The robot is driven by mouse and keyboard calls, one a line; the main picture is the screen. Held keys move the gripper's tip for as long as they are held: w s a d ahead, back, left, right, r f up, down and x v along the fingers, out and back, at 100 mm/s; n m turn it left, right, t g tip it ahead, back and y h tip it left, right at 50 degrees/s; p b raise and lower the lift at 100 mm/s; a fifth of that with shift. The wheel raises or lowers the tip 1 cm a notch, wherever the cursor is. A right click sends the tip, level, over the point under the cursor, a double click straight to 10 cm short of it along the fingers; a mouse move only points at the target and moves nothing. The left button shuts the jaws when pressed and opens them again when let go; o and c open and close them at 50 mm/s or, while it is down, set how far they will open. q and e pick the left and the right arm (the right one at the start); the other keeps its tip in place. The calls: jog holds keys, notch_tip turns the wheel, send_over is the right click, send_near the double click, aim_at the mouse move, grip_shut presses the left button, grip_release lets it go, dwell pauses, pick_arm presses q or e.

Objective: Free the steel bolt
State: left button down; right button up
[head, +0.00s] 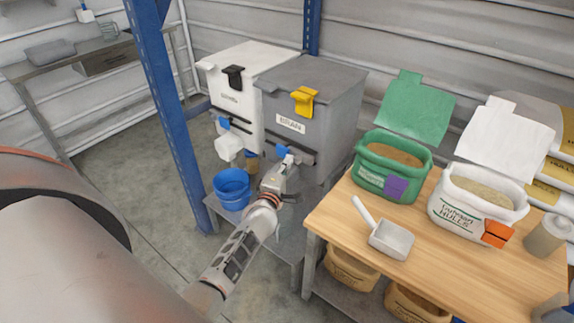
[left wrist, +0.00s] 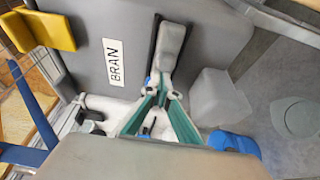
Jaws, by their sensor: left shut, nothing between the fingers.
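A blue handle (head: 282,150) sits by this slot. My left gripper (head: 287,165) is at the hopper's lower front, close to the blue handle. Its teal-lined fingers (left wrist: 164,98) are shut with nothing between them. I cannot make out a steel bolt for certain; the fingers hide part of the slot area. My right gripper is not in view.
A white hopper (head: 232,80) stands left of the grey one, blue buckets (head: 232,186) below it. A blue post (head: 160,90) rises nearby. The wooden table (head: 335,215) at right holds a scoop (head: 390,239), a green tub (head: 385,180) and a white tub (head: 445,215).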

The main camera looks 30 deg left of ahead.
aim_at(298, 163)
pick_arm(q)
jog(key=shift+d, duration=0.1)
jog(key=d+p, duration=0.1)
jog(key=d, duration=0.2)
jog(key=shift+s+r, duration=0.1)
jog(key=shift+r, duration=0.05)
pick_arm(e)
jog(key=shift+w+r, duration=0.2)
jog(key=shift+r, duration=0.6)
pick_arm(q)
jog(key=shift+s+d+f, duration=0.1)
jog(key=shift+d+f, duration=0.1)
